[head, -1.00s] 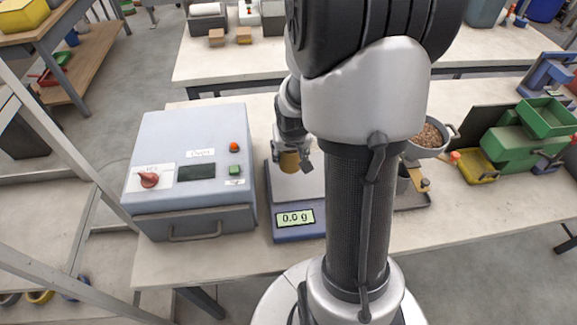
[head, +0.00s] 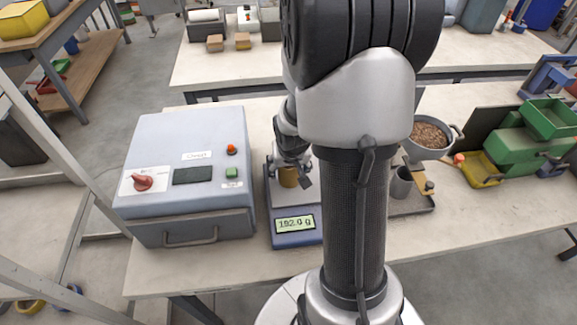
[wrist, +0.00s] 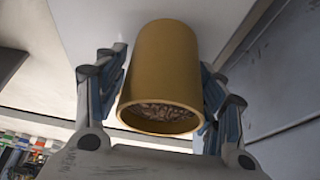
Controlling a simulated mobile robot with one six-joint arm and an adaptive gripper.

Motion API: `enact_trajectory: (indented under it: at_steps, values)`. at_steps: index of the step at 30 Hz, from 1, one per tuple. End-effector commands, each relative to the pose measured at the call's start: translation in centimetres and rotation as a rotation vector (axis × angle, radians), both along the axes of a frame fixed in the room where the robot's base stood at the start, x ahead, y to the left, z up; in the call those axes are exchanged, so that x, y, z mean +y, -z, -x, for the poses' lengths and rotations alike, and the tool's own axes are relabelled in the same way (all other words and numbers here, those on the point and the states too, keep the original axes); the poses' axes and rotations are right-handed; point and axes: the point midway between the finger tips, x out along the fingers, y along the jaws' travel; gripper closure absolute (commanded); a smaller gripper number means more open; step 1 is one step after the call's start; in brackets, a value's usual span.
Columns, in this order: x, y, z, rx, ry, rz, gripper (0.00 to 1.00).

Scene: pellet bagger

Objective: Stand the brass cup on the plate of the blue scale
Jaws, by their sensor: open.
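The brass cup (head: 288,177) stands upright on the pale plate (head: 277,205) of the blue scale (head: 296,239). In the wrist view the cup (wrist: 163,75) has pellets inside. The scale's display (head: 295,223) is lit and seems to read about 192 g. My gripper (head: 290,180) is open around the cup. In the wrist view its two fingers (wrist: 160,80) stand on either side of the cup, with a gap at least on the left. My arm hides the scale's right side.
A grey box with a red knob (head: 184,178) stands close on the left of the scale. To the right are a grey cup (head: 401,184) on a dark tray, a pan of pellets (head: 429,136) and green bins (head: 510,147). Some bare table lies in front.

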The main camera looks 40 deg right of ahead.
Motion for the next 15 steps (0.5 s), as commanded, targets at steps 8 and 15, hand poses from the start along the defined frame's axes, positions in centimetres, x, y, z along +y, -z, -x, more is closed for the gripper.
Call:
enact_trajectory:
  at_steps: [8, 15]
  values:
    - [0.0, 0.0, 0.0, -0.001, 0.0, 0.001, 0.31]
    - [0.3, -1.7, 0.4, -0.002, 0.0, 0.001, 0.31]
